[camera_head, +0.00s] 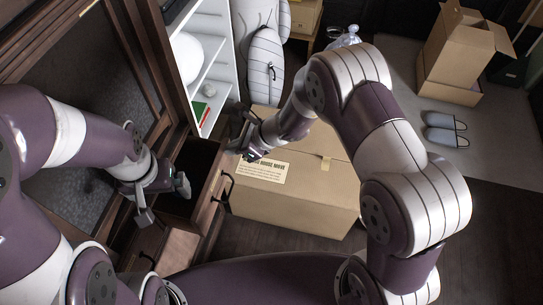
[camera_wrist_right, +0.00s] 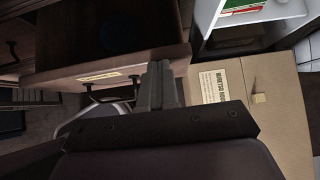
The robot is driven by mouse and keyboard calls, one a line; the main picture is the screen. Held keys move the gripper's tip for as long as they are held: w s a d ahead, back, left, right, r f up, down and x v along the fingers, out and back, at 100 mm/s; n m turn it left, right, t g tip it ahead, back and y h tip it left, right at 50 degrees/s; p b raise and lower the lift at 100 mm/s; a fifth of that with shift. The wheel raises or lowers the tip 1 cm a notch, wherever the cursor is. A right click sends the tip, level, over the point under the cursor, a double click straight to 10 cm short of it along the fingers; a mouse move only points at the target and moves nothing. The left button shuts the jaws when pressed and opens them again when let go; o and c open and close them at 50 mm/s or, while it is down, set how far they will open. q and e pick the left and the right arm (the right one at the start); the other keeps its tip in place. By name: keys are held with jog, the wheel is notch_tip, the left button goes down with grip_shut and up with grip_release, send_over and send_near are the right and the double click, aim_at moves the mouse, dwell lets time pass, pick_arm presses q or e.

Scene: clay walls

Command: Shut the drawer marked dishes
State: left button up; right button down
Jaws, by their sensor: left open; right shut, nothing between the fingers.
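A dark wooden drawer (camera_head: 201,160) stands pulled out of the cabinet in the head view, its dark handle (camera_head: 227,187) on the front. In the right wrist view the drawer front (camera_wrist_right: 60,78) carries a small pale label (camera_wrist_right: 99,77) above a handle (camera_wrist_right: 108,95); I cannot read the label. My right gripper (camera_head: 243,150) is shut and empty, just outside the drawer front near its far end. Its closed fingers (camera_wrist_right: 161,85) overlap the drawer front in the wrist view; I cannot tell whether they touch. My left gripper (camera_head: 164,199) is open and empty, over the cabinet side of the drawer.
A large cardboard box (camera_head: 300,190) with a printed label stands on the floor close to the drawer front. A white shelf unit (camera_head: 215,80) stands beyond the drawer. Slippers (camera_head: 443,129) and more boxes (camera_head: 452,55) lie farther right. Dark floor is clear at the lower right.

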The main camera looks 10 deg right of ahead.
aim_at(207, 142)
jog(key=w+a, duration=0.1)
jog(key=a, duration=0.1)
jog(key=w+a, duration=0.1)
jog(key=a, duration=0.2)
jog(key=w+a, duration=0.1)
jog(key=a, duration=0.1)
jog(key=shift+a, duration=0.15)
